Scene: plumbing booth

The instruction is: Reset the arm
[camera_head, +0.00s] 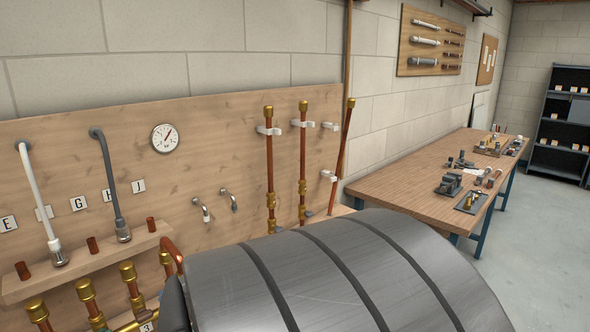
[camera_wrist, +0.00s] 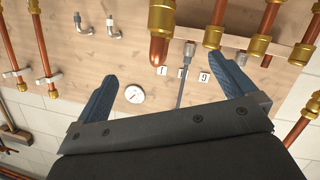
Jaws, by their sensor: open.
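My gripper (camera_wrist: 162,68) shows in the wrist view as two blue fingers spread wide apart on a dark bar. Nothing is held between them. The fingers point toward the wooden plumbing panel, which shows upside down in this view. A copper elbow with a brass fitting (camera_wrist: 161,20) appears between the fingertips toward the top of the picture; I cannot tell how far away it is.
The wooden panel (camera_head: 205,170) carries a gauge (camera_head: 165,138), two bent taps (camera_head: 228,198) and upright copper pipes (camera_head: 302,150); the rightmost pipe (camera_head: 340,155) leans. Brass-capped pipes (camera_head: 87,293) stand low at left. A workbench (camera_head: 410,180) with tools stands at right, with clear floor beyond.

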